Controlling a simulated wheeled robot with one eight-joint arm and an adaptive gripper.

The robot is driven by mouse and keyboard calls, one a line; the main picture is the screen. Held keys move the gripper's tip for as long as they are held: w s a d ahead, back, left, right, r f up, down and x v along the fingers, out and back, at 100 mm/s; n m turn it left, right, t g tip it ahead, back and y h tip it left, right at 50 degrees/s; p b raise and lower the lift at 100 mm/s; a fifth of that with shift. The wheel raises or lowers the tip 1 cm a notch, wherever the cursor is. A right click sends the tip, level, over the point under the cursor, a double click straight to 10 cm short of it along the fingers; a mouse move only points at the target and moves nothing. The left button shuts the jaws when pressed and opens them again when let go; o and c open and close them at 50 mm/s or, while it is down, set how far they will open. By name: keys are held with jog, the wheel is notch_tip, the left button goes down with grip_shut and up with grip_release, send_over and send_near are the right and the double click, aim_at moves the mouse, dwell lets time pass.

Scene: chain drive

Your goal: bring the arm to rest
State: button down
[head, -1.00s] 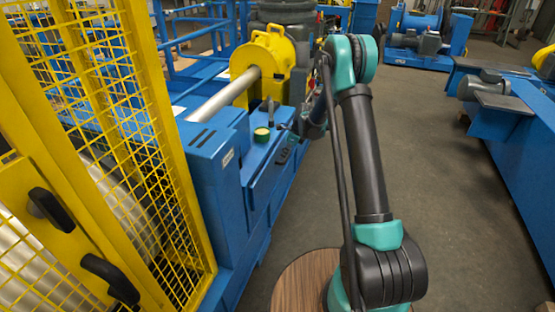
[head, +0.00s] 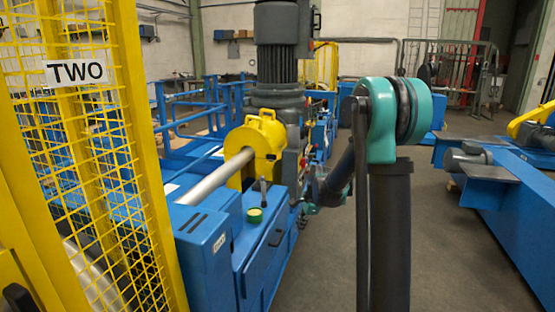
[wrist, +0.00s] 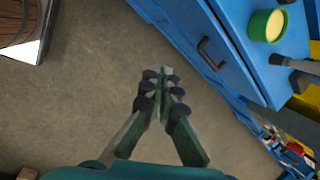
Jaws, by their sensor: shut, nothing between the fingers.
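My gripper (wrist: 162,78) is shut and empty in the wrist view, its dark-padded green fingers together over bare floor. In the head view, my arm rises in front of the camera to its teal elbow, and the forearm runs down behind it to the left. A small teal part of my gripper (head: 310,208) shows there beside the blue machine, with its fingertips too small to make out. The blue machine (head: 262,262) stands to the left of my arm, apart from the gripper in the wrist view.
A green-and-yellow round container (head: 255,215) sits on the blue machine, and it also shows in the wrist view (wrist: 267,25). A drawer handle (wrist: 212,52) sticks out. A yellow mesh guard (head: 95,150) stands at left, a blue bench (head: 515,210) at right. The floor (head: 440,240) between is clear.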

jog(key=s+d+n+h, duration=0.1)
jog(key=s+d+n, duration=0.2)
jog(key=s, duration=0.7)
jog(key=s+d+n+t+h, duration=0.1)
jog(key=s+d+n, duration=0.3)
jog(key=s+n, duration=0.3)
jog(key=s+d+n+h, duration=0.1)
jog(key=s+d+n, duration=0.2)
jog(key=s, duration=1)
jog(key=shift+d+n+t, duration=0.15)
jog(key=shift+n+t, duration=0.25)
jog(key=shift+n, duration=0.7)
